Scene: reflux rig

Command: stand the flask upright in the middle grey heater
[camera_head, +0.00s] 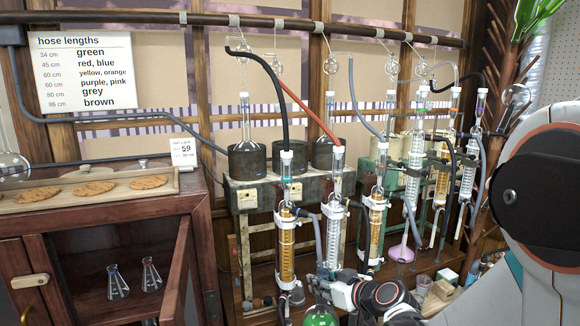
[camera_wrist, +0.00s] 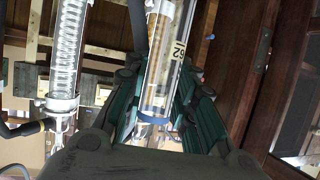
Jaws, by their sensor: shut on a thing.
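A round flask with green contents (camera_head: 320,317) shows at the bottom edge of the head view, just below my gripper (camera_head: 326,285). My gripper is shut on the flask, apparently at its neck, which the fingers mostly hide. In the wrist view the green-padded fingers (camera_wrist: 160,125) have clear glass between them; the flask's body is out of sight there. The middle grey heater (camera_head: 284,156) is a dark pot on the stone-like shelf, partly behind a black hose. No flask shows in it. The left (camera_head: 247,161) and right (camera_head: 322,153) heaters each have a clear-necked flask.
Upright condensers (camera_head: 286,245) with orange or clear coils stand in a row before the shelf, close to my gripper. Hoses (camera_head: 270,70) hang across the space above the heaters. A wooden cabinet (camera_head: 100,225) with a tray of round pieces stands at left.

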